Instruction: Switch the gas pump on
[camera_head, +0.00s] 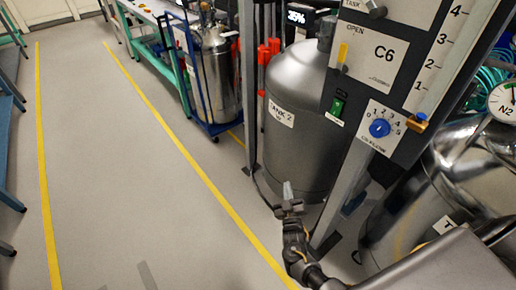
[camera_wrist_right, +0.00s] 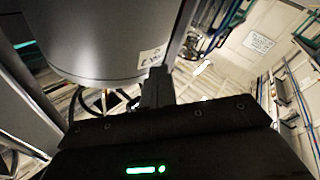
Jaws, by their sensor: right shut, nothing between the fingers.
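A dark control panel (camera_head: 352,82) stands at the right of the head view. Whether the switch is on or off I cannot tell. Beside it is a blue dial (camera_head: 380,128) marked 1 to 5. My right gripper (camera_head: 288,193) is shut and empty, well below the panel and in front of the tank, apart from the switch. Its fingers (camera_wrist_right: 157,84) also show in the right wrist view, close to a grey tank. My left gripper is out of view.
A grey tank labelled TANK 2 (camera_head: 290,145) stands behind my right gripper. A metal post (camera_head: 345,190) runs down below the panel. A shiny vessel with an N2 gauge (camera_head: 503,100) is at the right. Open floor (camera_head: 130,170) with yellow lines lies left.

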